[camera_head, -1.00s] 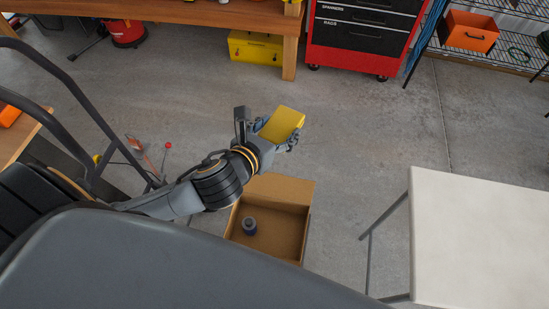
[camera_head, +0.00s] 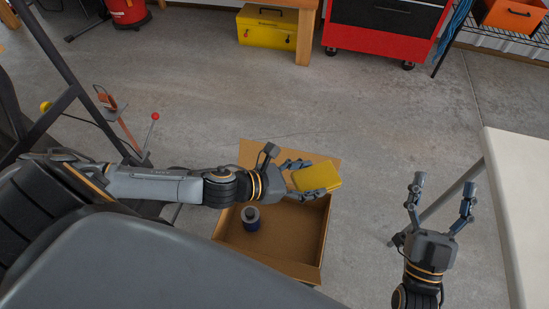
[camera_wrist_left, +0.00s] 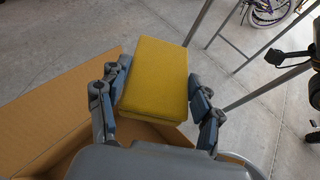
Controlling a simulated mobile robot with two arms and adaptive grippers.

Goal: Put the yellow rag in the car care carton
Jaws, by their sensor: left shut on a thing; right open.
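The yellow rag (camera_head: 317,177) is a folded block held in my left gripper (camera_head: 303,178), whose fingers are shut on it. In the left wrist view the rag (camera_wrist_left: 156,78) sits between the two blue-grey fingers. The open cardboard carton (camera_head: 272,268) stands on the floor, and the rag is above its upper right part. A dark cylindrical container (camera_head: 251,219) is inside the carton. The carton's wall (camera_wrist_left: 50,115) also shows in the left wrist view. My right gripper (camera_head: 442,200) is open and empty, to the right of the carton.
A white table (camera_head: 515,190) stands at the right edge, its leg near my right gripper. A yellow toolbox (camera_head: 267,28) and a red tool cabinet (camera_head: 375,40) are at the back. A red-knobbed lever (camera_head: 150,135) stands to the left. Concrete floor behind the carton is clear.

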